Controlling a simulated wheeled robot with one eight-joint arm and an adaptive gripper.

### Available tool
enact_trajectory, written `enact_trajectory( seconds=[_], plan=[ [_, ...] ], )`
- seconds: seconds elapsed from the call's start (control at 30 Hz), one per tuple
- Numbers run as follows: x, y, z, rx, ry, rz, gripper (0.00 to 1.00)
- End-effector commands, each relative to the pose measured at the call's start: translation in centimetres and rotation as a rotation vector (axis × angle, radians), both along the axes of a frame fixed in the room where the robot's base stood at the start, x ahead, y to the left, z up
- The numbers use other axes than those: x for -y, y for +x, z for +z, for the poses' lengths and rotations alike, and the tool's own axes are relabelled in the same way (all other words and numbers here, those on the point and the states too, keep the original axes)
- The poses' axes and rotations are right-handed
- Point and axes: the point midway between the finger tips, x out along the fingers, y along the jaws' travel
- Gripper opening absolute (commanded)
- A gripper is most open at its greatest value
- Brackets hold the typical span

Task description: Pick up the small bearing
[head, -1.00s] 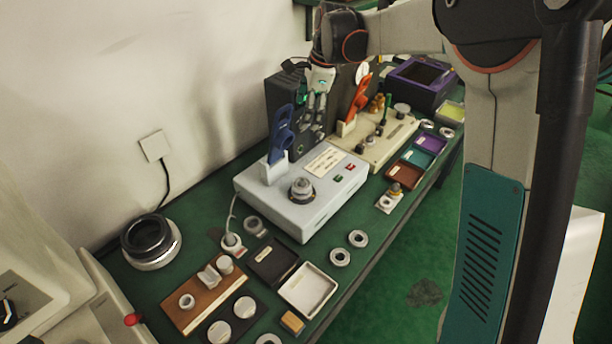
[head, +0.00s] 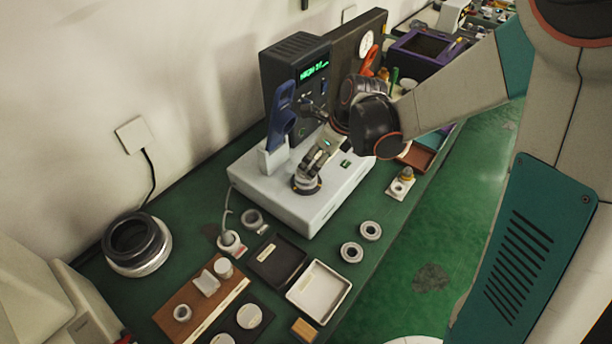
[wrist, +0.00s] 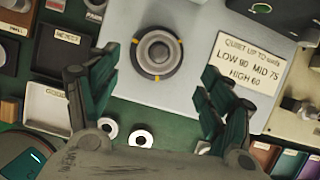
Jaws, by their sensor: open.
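A grey ring-shaped bearing sits on the round spindle (head: 306,185) of the pale tester box (head: 335,190); the wrist view shows the ring (wrist: 157,52) from above, with orange marks around it. My gripper (head: 313,171) is just above the spindle. In the wrist view my gripper (wrist: 155,78) is open, its fingers apart on either side below the ring, with nothing between them. Two loose bearing rings lie on the green bench in front of the tester, a nearer ring (head: 351,252) and a farther ring (head: 370,230). I cannot tell which ring is the small bearing.
A blue handled tool (head: 281,115) stands upright at the tester's left. A black tray (head: 262,262) and a white tray (head: 318,312) lie in front. A dark box with a green display (head: 296,82) stands behind. Another ring (head: 252,220) lies left of the tester.

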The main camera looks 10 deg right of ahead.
Motion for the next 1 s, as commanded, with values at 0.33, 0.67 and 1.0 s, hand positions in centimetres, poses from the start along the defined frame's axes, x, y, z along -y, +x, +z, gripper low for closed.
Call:
enact_trajectory(
  seconds=[0.33,0.67,1.0],
  plan=[
    [-0.9,0.6,-2.3,0.0,-0.001,0.003,0.74],
    [-2.1,1.5,-5.5,0.0,-0.001,0.001,0.74],
    [-2.1,1.5,-5.3,0.0,-0.001,0.001,0.33]
  ],
)
